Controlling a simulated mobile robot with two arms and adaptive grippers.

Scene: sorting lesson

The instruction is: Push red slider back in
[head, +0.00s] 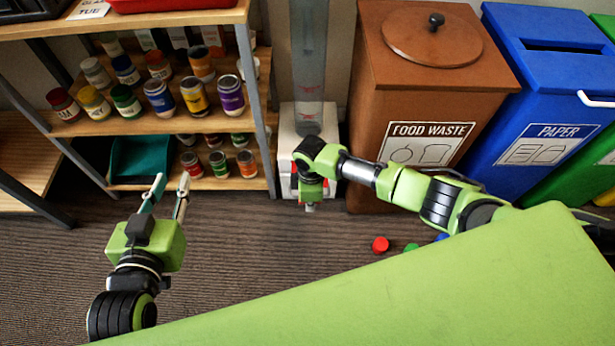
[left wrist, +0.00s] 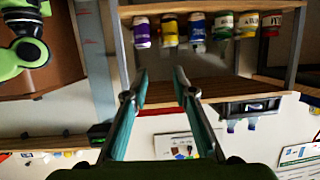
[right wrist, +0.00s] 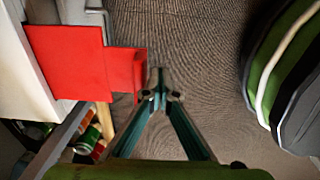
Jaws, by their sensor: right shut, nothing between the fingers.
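The red slider (right wrist: 70,62) shows in the right wrist view as a flat red plate with a narrower tab, sticking out beside a white body. In the head view, the white dispenser base (head: 287,125) with a clear tube (head: 308,60) stands between the shelf and the bins; my right arm hides most of its front. My right gripper (head: 310,207) is in front of the base. In the right wrist view its shut, empty fingertips (right wrist: 158,80) appear just right of the tab; I cannot tell whether they touch. My left gripper (head: 171,184) is open and empty before the shelf.
A wooden shelf (head: 150,125) with several paint jars stands left of the dispenser. The brown food waste bin (head: 425,85) and blue paper bin (head: 545,95) stand right. A red piece (head: 380,244) and a green piece (head: 411,247) lie on the floor.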

